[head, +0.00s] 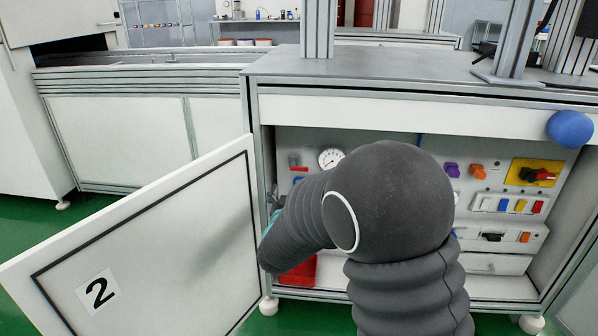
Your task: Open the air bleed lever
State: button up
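A small red lever-like part (294,161) sits on the panel inside the open cabinet, left of a round white gauge (331,158). A blue part (298,180) shows just below it. I cannot tell which part is the air bleed lever. My dark sleeved arm crosses the middle of the head view and hides much of the panel. A small grey and teal bit, perhaps of my gripper (271,207), shows at the cabinet's left edge beside the sleeve. Its fingers cannot be made out, nor whether they touch anything.
The cabinet door (150,245), marked 2, stands open at the left. A red bin (299,273) sits low in the cabinet. Coloured switches (508,205) and a red knob on a yellow plate (535,173) are at the right. A blue ball (570,129) shows at the right edge.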

aim_at(299, 168)
jog(key=w, duration=1.1)
jog(key=shift+w+d, duration=0.25)
jog(key=shift+c, duration=0.2)
jog(key=c, duration=1.1)
